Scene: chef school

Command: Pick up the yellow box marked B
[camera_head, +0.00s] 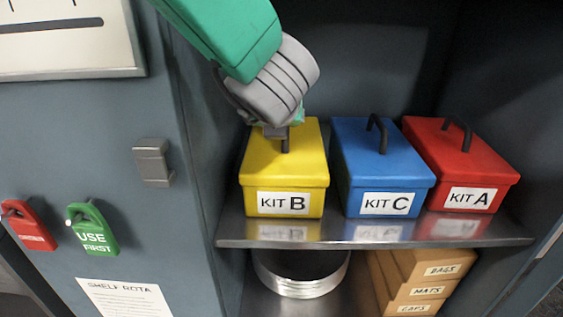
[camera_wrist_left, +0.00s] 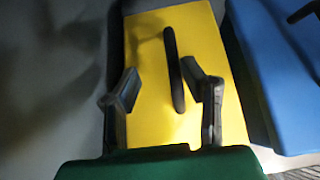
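The yellow box (camera_head: 284,175), labelled KIT B, sits on the metal shelf (camera_head: 375,233) at the left end of a row, its dark handle on top. My left gripper (camera_head: 277,131) reaches down over the box from above, its hand hiding part of the handle. In the left wrist view, the yellow lid (camera_wrist_left: 150,55) lies below my left gripper (camera_wrist_left: 163,85). Its two dark fingers are apart, one on each side of the handle (camera_wrist_left: 174,70). The handle looks closer to the right finger; I cannot tell whether they touch. My right gripper is not in view.
A blue box (camera_head: 380,165) labelled KIT C stands close right of the yellow box, then a red box (camera_head: 460,160) labelled KIT A. The cabinet wall (camera_head: 205,185) is close on the left. Below are a round metal container (camera_head: 302,285) and cardboard boxes (camera_head: 420,280).

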